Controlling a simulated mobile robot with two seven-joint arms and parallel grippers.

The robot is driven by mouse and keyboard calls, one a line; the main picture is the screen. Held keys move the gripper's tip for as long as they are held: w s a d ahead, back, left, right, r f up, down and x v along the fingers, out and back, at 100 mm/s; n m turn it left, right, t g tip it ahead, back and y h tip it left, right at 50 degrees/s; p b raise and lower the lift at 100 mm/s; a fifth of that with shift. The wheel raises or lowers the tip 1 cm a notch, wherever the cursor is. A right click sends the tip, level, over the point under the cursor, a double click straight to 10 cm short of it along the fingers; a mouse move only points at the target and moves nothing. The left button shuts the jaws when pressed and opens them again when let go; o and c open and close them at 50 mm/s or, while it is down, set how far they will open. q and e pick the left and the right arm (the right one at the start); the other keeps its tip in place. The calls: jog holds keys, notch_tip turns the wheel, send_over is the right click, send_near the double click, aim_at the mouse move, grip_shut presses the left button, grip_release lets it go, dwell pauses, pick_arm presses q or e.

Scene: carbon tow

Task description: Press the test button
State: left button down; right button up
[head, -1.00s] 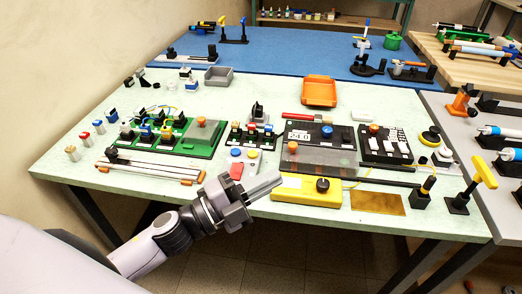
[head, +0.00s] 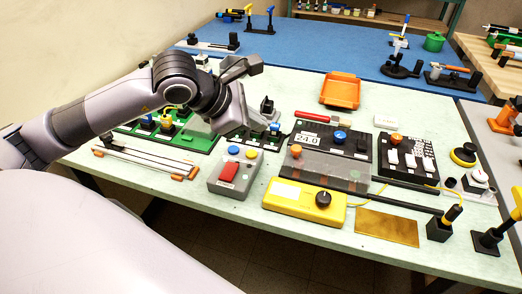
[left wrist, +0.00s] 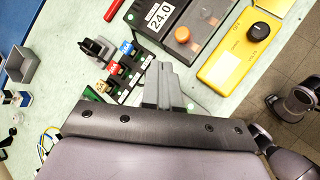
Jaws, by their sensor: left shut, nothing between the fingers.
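A grey control box (head: 233,172) stands at the front middle of the table. It has a red button (head: 228,172), a blue button (head: 234,150) and a yellow button (head: 251,154) on top. I cannot read which of them is the test button. My left gripper (head: 262,123) is above the table behind the box, fingers pointing down and right, apart from the buttons. In the left wrist view its grey fingers (left wrist: 161,75) are together and empty. The control box cannot be made out in that view.
Right of the box lie a yellow meter (head: 300,201) with a black knob, and a black unit (head: 328,150) marked 24.0. An orange tray (head: 340,90) is farther back. A brass plate (head: 387,227) lies front right.

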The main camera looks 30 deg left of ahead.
pick_arm(q)
jog(key=a, duration=0.1)
jog(key=w+a+r+y, duration=0.1)
jog(key=shift+w+a+r+t+y, duration=0.15)
jog(key=shift+a+r+t+y, duration=0.1)
jog(key=shift+a+t+y, duration=0.15)
pick_arm(e)
jog(key=shift+w+d, duration=0.1)
jog(key=shift+w, duration=0.15)
pick_arm(q)
jog(key=shift+f, duration=0.15)
pick_arm(e)
jog(key=shift+f, duration=0.15)
pick_arm(q)
jog(key=b, duration=0.5)
send_over(249, 155)
notch_tip(249, 155, down, 7)
jog(key=shift+f+b, duration=0.65)
jog(key=shift+b, duration=0.05)
jog(key=shift+f, duration=0.15)
pick_arm(e)
jog(key=f, duration=0.3)
jog(key=a+f, duration=0.1)
jog(key=shift+w+f, duration=0.25)
jog(key=shift+w, duration=0.1)
jog(key=shift+r, duration=0.1)
